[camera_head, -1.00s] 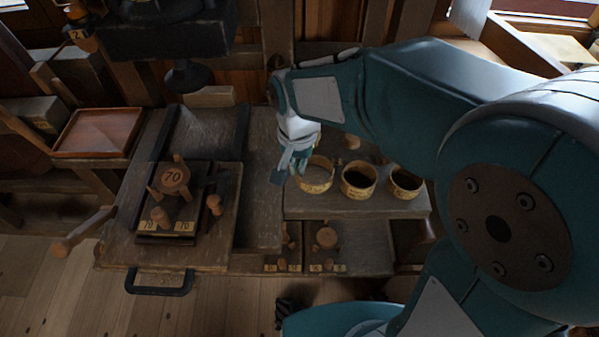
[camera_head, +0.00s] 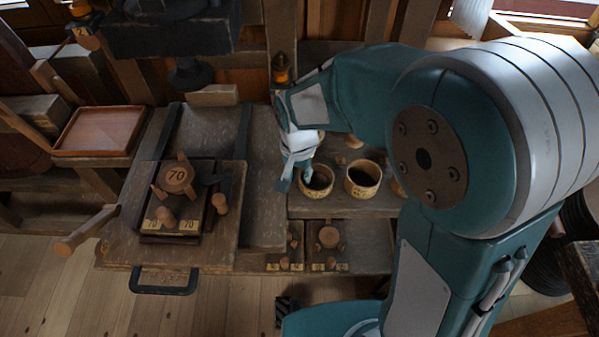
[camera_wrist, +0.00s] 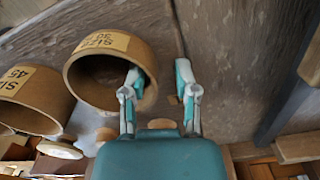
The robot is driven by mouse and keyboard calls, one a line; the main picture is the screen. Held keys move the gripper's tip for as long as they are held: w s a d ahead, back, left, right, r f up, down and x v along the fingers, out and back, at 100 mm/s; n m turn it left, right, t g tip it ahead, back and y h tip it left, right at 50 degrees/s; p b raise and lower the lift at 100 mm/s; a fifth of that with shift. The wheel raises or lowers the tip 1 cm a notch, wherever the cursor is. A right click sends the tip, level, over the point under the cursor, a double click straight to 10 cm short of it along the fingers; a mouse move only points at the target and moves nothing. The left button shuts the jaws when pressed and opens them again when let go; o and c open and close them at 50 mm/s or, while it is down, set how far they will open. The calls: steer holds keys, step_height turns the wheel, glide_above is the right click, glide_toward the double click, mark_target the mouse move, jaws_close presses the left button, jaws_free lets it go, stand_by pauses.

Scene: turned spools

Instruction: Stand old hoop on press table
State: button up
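Wooden hoops stand in a row on a raised wooden shelf (camera_head: 345,206). The left hoop (camera_head: 317,192) reads "SIZE 30" in the wrist view (camera_wrist: 72,75). The middle hoop (camera_head: 363,188) appears to read "SIZE 45" there (camera_wrist: 50,112). A third hoop (camera_head: 397,187) is mostly hidden behind my arm. I cannot tell by looks which is the old one. My gripper (camera_head: 295,181) is open at the left hoop. In the wrist view my gripper (camera_wrist: 160,88) has one finger at the hoop's mouth and the other outside its right wall. Contact is unclear. The likely press table (camera_head: 205,252) is at left.
A spool (camera_head: 176,178) marked 70 and wooden pegs sit in a dark tray on the left board. The dark press head (camera_head: 188,74) hangs behind. A red-brown tray (camera_head: 100,131) is at far left. Labelled bins (camera_head: 345,265) lie below the shelf. Bare wood lies left of my gripper.

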steer(key=shift+a, duration=0.2)
steer(key=shift+d+r, duration=0.2)
step_height(320, 180, up, 12)
steer(key=s+d+r+n+t, duration=0.3)
steer(key=s+d+t, duration=0.2)
steer(key=s+d, duration=0.8)
steer(key=shift+s+d+r+t, duration=0.3)
steer(key=shift+s+d+r, duration=0.1)
steer(key=shift+d, duration=0.15)
